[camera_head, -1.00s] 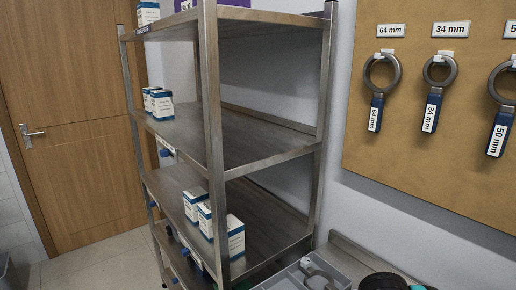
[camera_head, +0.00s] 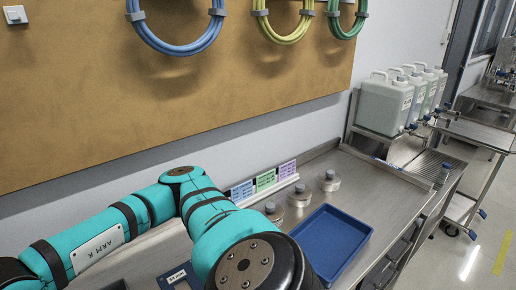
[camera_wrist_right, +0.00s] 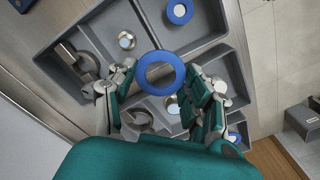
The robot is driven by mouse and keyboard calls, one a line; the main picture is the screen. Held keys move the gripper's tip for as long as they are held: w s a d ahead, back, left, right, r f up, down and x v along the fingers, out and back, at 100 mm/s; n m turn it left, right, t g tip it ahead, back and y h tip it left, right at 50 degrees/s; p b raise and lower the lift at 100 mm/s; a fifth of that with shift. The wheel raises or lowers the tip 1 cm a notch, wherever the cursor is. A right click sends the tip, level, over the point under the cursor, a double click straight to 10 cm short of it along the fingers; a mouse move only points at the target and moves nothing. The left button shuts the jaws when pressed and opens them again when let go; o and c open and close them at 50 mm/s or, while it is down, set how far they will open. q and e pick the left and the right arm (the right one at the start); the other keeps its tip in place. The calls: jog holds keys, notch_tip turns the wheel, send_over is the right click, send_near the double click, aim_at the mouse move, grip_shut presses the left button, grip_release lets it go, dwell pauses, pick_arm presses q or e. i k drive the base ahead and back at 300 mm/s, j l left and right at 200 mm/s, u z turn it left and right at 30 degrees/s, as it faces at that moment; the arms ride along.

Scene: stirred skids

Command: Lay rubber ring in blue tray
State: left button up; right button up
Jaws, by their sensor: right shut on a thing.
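A blue ring (camera_wrist_right: 160,55), which I take as the rubber ring, shows in the right wrist view between the fingertips of my right gripper (camera_wrist_right: 160,80). The gripper is shut on it, and its hole faces the camera. In the head view an empty blue tray (camera_head: 335,241) lies flat on the steel bench, right of my right arm. That arm hides part of the bench and the tray's near left side; its gripper and the ring are hidden in the head view. My left gripper is not in view.
A grey compartment tray (camera_wrist_right: 88,28) with several metal parts lies under the gripper in the wrist view. Lidded round containers (camera_head: 299,196) and coloured cards (camera_head: 265,181) stand behind the blue tray. White canisters (camera_head: 385,102) stand farther right. Bare bench lies right of the tray.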

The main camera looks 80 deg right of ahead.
aim_at(327, 241)
jog(key=k+l+z, duration=0.7)
jog(key=l+z, duration=0.2)
jog(key=k+l, duration=0.2)
jog(key=l, duration=0.2)
jog(key=k+l, duration=0.15)
jog(key=l, duration=0.2)
